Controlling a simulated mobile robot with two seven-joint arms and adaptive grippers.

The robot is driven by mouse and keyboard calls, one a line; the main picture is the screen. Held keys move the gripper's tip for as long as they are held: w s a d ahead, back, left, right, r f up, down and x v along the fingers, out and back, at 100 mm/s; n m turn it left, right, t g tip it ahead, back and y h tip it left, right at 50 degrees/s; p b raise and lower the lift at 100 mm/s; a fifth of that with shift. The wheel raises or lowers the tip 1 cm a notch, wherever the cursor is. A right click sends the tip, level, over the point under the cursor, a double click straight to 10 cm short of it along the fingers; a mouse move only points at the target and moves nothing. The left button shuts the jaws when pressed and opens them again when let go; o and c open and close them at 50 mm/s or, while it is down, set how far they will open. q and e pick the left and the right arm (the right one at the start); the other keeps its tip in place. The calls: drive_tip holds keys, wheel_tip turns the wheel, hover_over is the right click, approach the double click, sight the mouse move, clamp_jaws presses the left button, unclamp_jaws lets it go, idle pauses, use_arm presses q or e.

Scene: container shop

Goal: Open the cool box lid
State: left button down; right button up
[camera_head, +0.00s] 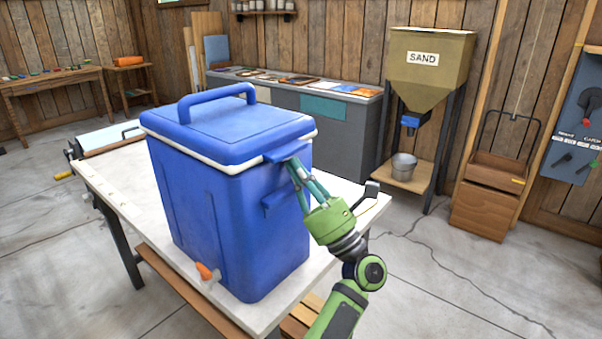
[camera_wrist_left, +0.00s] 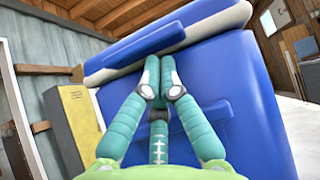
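The blue cool box (camera_head: 220,210) stands upright on a white-topped table. Its blue lid (camera_head: 225,128), with a raised handle and a pale rim, lies down on the body and looks closed. A blue lip (camera_head: 290,150) sticks out from the lid's edge on the side by my gripper; it also shows in the wrist view (camera_wrist_left: 135,52). My left gripper (camera_head: 293,166) has its teal fingers drawn together, tips just under this lip. Whether they touch it I cannot tell. A blue ledge on the box wall (camera_wrist_left: 205,115) sits below the fingers. My right gripper is not in view.
The white table (camera_head: 115,180) has a little bare top around the box. An orange tap (camera_head: 207,272) sits low on the box. A sand hopper (camera_head: 430,65), a metal bucket (camera_head: 404,165) and a grey bench (camera_head: 335,125) stand behind, apart from the table.

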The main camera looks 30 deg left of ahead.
use_arm(q)
drive_tip(key=r+p, duration=0.1)
drive_tip(key=r, duration=0.3)
drive_tip(key=r+p, duration=0.1)
drive_tip(key=r, duration=0.3)
drive_tip(key=a+r+p, duration=0.1)
drive_tip(key=r, duration=0.3)
drive_tip(key=shift+r+p, duration=0.15)
drive_tip(key=shift+p, duration=0.25)
drive_tip(key=w+a+r+h+p, duration=0.1)
drive_tip(key=a+r+p, duration=0.55)
drive_tip(key=r, duration=0.45)
drive_tip(key=a+r+h+p, duration=0.2)
drive_tip(key=a+r+p, duration=0.3)
drive_tip(key=a+r, duration=0.4)
drive_tip(key=w+a+r+h+p, duration=0.1)
drive_tip(key=a+r+p, duration=0.3)
drive_tip(key=a, duration=0.9)
drive_tip(key=shift+w+r+h, duration=0.3)
drive_tip(key=shift+w+r, duration=0.15)
drive_tip(key=shift+r, duration=0.5)
drive_tip(key=shift+r, duration=0.1)
